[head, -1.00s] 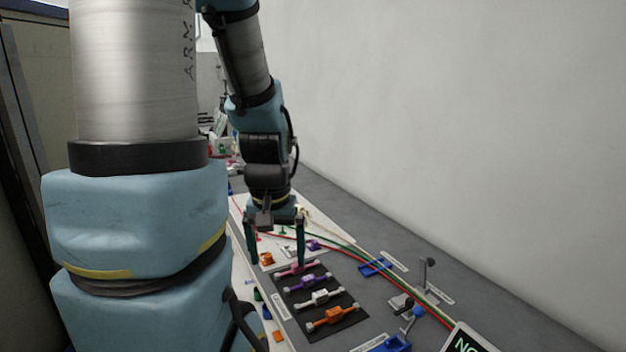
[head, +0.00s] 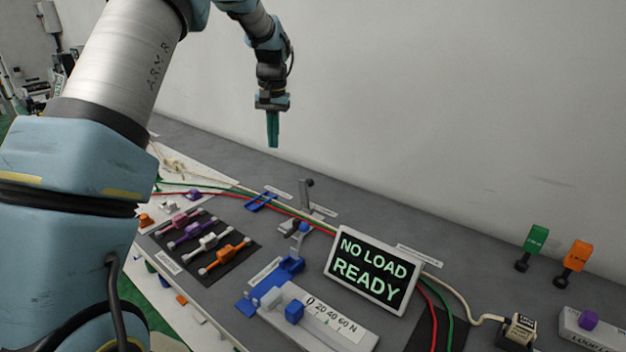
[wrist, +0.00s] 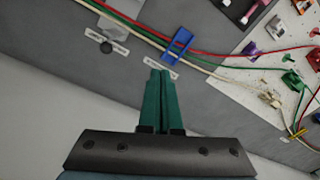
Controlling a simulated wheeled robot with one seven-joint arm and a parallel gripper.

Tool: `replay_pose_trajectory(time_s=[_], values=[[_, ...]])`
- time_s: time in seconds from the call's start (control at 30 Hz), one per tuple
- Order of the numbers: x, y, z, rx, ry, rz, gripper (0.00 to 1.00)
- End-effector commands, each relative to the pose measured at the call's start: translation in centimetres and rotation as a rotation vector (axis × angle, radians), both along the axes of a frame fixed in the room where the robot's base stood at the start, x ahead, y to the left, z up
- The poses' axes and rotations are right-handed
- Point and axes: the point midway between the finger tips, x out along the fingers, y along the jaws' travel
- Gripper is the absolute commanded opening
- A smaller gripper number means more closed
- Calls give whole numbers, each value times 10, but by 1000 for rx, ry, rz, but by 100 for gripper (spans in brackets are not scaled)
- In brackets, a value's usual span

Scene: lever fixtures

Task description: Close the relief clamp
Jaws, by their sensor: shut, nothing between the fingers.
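My gripper (head: 273,143) has teal fingers pressed together with nothing between them. It hangs in the air above the back of the grey bench, near the wall. The fingers also show in the wrist view (wrist: 161,78). A blue bracket (head: 262,201) sits at the red and green cables. In the wrist view the blue bracket (wrist: 178,46) lies just beyond the fingertips in the picture, apart from them. It has a label plate beside it, too small to read, so I cannot confirm which fixture is the relief clamp. A grey lever with a dark knob (head: 307,184) stands upright to its right.
Several coloured handles lie on a black panel (head: 233,270) at the left. A blue-knobbed fixture (head: 303,228) and a display reading "NO LOAD READY" (head: 371,270) stand in front. Green (head: 536,239) and orange (head: 577,255) blocks are at the right. Cables run along the bench.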

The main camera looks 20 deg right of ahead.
Motion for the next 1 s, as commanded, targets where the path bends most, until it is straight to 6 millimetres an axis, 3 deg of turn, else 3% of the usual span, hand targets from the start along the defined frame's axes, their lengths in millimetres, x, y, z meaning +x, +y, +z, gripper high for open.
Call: replay_pose_trajectory(time_s=[0.03, 0.1, 0.2, 0.3, 0.57, 1.0], values=[[1, -31, -12, 11, 0, -41, 0], [0, -65, -18, 23, -1, -86, 0], [-6, -101, -24, 37, -2, -135, 0], [-12, -124, -28, 47, -3, -164, 0], [-14, -133, -41, 53, -1, -179, 0], [-6, -127, -126, 52, -1, -177, 0]])
